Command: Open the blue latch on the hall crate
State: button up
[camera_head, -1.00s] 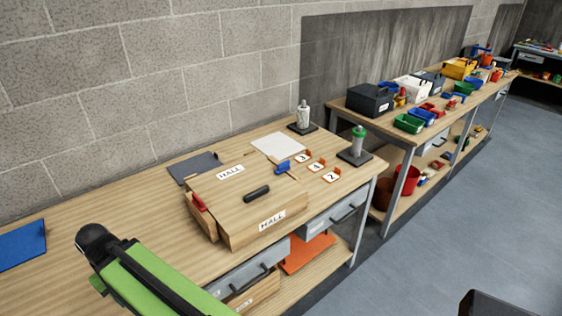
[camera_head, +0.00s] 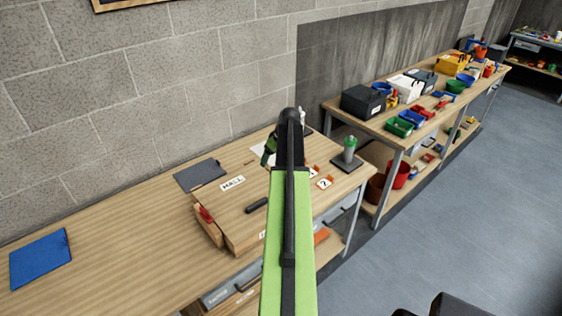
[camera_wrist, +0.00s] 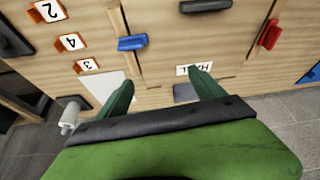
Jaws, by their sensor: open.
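The wooden hall crate (camera_head: 228,207) sits on the near bench, with a HALL label (camera_head: 232,183) on its top. The blue latch (camera_wrist: 132,43) shows in the wrist view on a wooden face, beside a dark seam. In the head view my arm hides it. My gripper (camera_wrist: 163,76) is open, with two green fingers and nothing between them. The blue latch lies beyond the left fingertip, apart from it. The HALL label (camera_wrist: 195,70) is by the right fingertip. A red latch (camera_wrist: 269,34) is farther right; it also shows in the head view (camera_head: 206,215).
A black handle (camera_head: 257,205) is on the crate. Numbered tags (camera_wrist: 70,42) with orange parts lie beside it. A green-capped bottle (camera_head: 349,149) stands at the bench's right end. A dark mat (camera_head: 199,174) and blue mat (camera_head: 40,258) lie left, with bare bench between.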

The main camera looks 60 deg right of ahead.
jog(key=s+d+r+m, duration=0.1)
jog(key=s+d+r, duration=0.1)
jog(key=s+d, duration=0.35)
jog(key=b+x, duration=1)
jog(key=x, duration=0.1)
jog(key=s+b+x, duration=0.1)
jog(key=b+x, duration=0.4)
jog(key=x, duration=0.1)
jog(key=shift+a+f+b, duration=0.2)
jog(key=shift+f+b, duration=0.2)
jog(key=shift+f, duration=0.05)
jog(key=shift+r, duration=0.1)
jog(key=shift+c, duration=0.2)
jog(key=c, duration=1.3)
